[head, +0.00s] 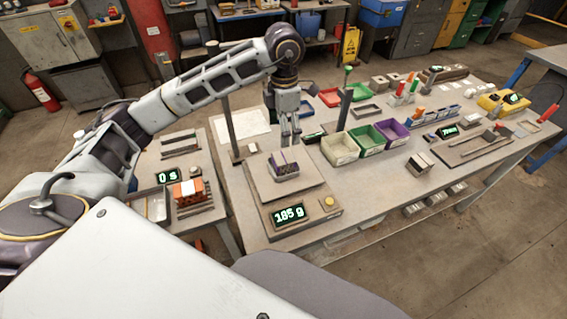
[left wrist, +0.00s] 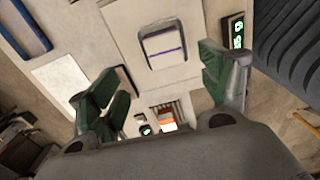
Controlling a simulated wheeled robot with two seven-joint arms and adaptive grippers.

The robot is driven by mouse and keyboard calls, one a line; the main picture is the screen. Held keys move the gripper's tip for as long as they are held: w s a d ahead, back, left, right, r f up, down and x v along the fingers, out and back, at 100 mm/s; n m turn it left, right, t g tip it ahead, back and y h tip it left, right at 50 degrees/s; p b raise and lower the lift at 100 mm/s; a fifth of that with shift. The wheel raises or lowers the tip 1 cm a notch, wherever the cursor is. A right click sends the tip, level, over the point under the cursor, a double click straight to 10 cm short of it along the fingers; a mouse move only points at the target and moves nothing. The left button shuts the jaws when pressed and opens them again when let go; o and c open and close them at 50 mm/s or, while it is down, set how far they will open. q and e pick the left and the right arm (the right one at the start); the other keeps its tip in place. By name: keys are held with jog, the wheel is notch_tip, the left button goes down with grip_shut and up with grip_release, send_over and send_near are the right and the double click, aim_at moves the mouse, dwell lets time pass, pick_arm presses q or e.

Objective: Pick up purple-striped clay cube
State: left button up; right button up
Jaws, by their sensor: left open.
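The purple-striped clay cube (head: 284,166) is a pale block with purple stripes. It sits on the plate of a bench scale (head: 310,182) whose green display reads 185 g. My left gripper (head: 290,137) points down just above and behind the cube in the head view. In the left wrist view the cube (left wrist: 162,46) lies ahead of the fingertips, between their lines and apart from them. The left gripper (left wrist: 163,68) is open with nothing between its fingers. My right gripper is in neither view.
Tools crowd the right side.

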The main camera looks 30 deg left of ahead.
pick_arm(q)
send_over(284, 155)
notch_tip(284, 155, down, 5)
jog(key=shift+f, duration=0.15)
jog(key=shift+f+p, duration=0.3)
jog(key=shift+f, duration=0.35)
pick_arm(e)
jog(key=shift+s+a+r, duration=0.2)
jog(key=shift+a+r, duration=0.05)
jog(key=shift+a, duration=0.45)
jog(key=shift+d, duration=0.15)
